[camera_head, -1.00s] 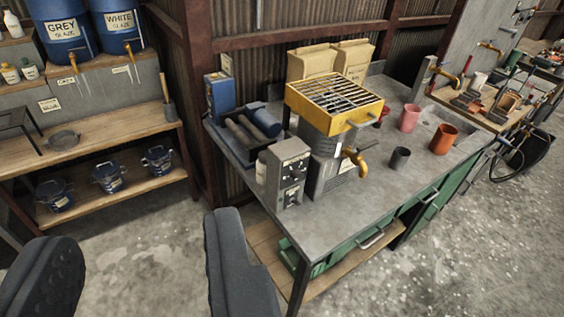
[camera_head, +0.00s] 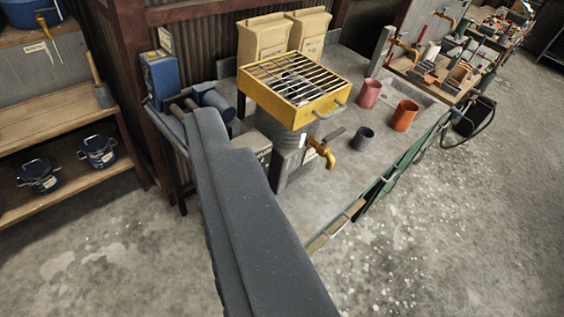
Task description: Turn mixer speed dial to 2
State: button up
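The mixer (camera_head: 292,90) stands on the grey bench, with a yellow grated top and a yellow tap (camera_head: 321,150) low on its front. Beside it to the left is a grey control box (camera_head: 250,142). Only its upper part shows. The speed dial on its front is hidden behind my gripper. My gripper (camera_head: 212,130) shows as one long dark grey mass running from the bottom up over the bench's left end. I cannot make out two separate fingers or a gap.
Dark rollers (camera_head: 178,110) and a blue box (camera_head: 160,75) stand at the bench's left end. A dark cup (camera_head: 363,138), a pink cup (camera_head: 369,93) and an orange cup (camera_head: 404,115) stand right of the mixer. The floor in front is clear.

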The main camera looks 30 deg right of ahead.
jog(key=w+d+f+n+t+h+b, duration=0.3)
jog(key=w+d+f+n+b, duration=0.2)
jog(key=w+d+n, duration=0.35)
jog(key=w+d+f+n+t+h+b, duration=0.2)
jog(key=w+d+f+n+b, duration=0.3)
jog(key=w+d+n, duration=0.35)
jog(key=w+d+f+n+y+b, duration=0.25)
jog(key=f+n, duration=0.35)
jog(key=f, duration=0.4)
jog(key=w+d+f+n+y+b, duration=0.2)
jog(key=w+d+f+n+y, duration=0.3)
jog(key=f, duration=0.6)
jog(key=s+d+f+n+g+y+b, duration=0.15)
jog(key=f+n, duration=0.25)
jog(key=f, duration=0.6)
jog(key=s+d+f+n+g+y+b, duration=0.15)
jog(key=f+n, duration=0.35)
jog(key=f, duration=0.5)
jog(key=shift+g+y, duration=0.25)
jog(key=shift+g, duration=0.05)
jog(key=shift+a+r+b+x, duration=0.15)
jog(key=shift+b+x, duration=0.2)
jog(key=shift+x, duration=3.05)
jog(key=shift+a+r+b+x, duration=0.1)
jog(key=shift+a+b+x, duration=0.15)
jog(key=shift+x, duration=3.15)
jog(key=shift+s, duration=0.1)
